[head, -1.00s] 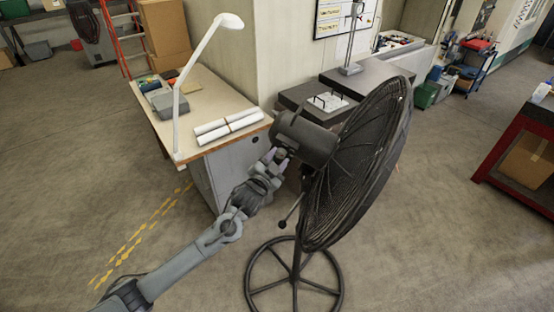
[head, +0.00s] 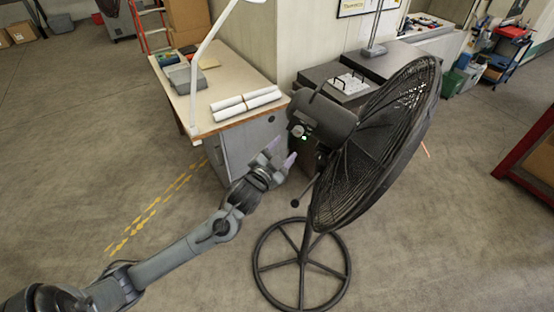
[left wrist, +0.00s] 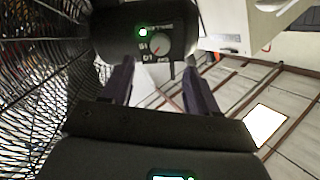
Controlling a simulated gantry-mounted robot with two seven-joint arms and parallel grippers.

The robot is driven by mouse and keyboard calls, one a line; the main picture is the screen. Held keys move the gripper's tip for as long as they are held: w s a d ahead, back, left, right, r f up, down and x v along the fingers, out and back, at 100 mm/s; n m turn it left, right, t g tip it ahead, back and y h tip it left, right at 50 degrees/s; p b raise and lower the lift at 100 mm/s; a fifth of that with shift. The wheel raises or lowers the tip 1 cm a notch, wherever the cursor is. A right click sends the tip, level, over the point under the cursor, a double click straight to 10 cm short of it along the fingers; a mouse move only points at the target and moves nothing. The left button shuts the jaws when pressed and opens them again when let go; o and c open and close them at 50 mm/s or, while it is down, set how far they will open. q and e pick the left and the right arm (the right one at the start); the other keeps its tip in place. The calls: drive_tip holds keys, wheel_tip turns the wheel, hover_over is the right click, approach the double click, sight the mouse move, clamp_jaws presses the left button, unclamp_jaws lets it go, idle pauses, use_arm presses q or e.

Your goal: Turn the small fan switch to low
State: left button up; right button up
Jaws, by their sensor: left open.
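The black pedestal fan (head: 370,150) stands on a round wheel-like base, its motor housing (head: 325,118) facing my left arm. The small round switch knob (head: 298,131) is on the back of the housing, with a lit green light beside it. In the left wrist view the grey knob (left wrist: 159,46) shows a red pointer mark and printed labels around it, too blurred to read surely. My left gripper (head: 281,153) is open and empty, below and a little apart from the knob. In the left wrist view its two fingers (left wrist: 157,78) point toward the housing. My right gripper is not in view.
A workbench (head: 240,77) with a white lamp (head: 205,60), paper rolls (head: 245,103) and boxes stands behind my left arm. A dark surface plate (head: 400,60) is behind the fan. A red-framed bench (head: 520,145) is at the right. The floor at front left is clear.

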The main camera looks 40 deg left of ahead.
use_arm(q)
drive_tip(key=shift+v, duration=1.65)
drive_tip(key=shift+f, duration=0.1)
drive_tip(key=s+d+f+g+h+p, duration=0.1)
drive_tip(key=s+d+f+g+p, duration=0.1)
drive_tip(key=s, duration=0.6)
drive_tip(key=s+d+f+n+g+h+p, duration=0.1)
drive_tip(key=s+d+f+g+h+p, duration=0.1)
drive_tip(key=s+d+f+g, duration=0.3)
drive_tip(key=s+d+f+n+g+h+p, duration=0.1)
drive_tip(key=s+d+f+g+p, duration=0.2)
drive_tip(key=s+d, duration=0.6)
drive_tip(key=s+g+p, duration=0.1)
drive_tip(key=s+g, duration=0.1)
drive_tip(key=s, duration=0.2)
drive_tip(key=shift+s+f+g+h, duration=0.2)
drive_tip(key=shift+g+h, duration=0.2)
drive_tip(key=shift+d, duration=0.1)
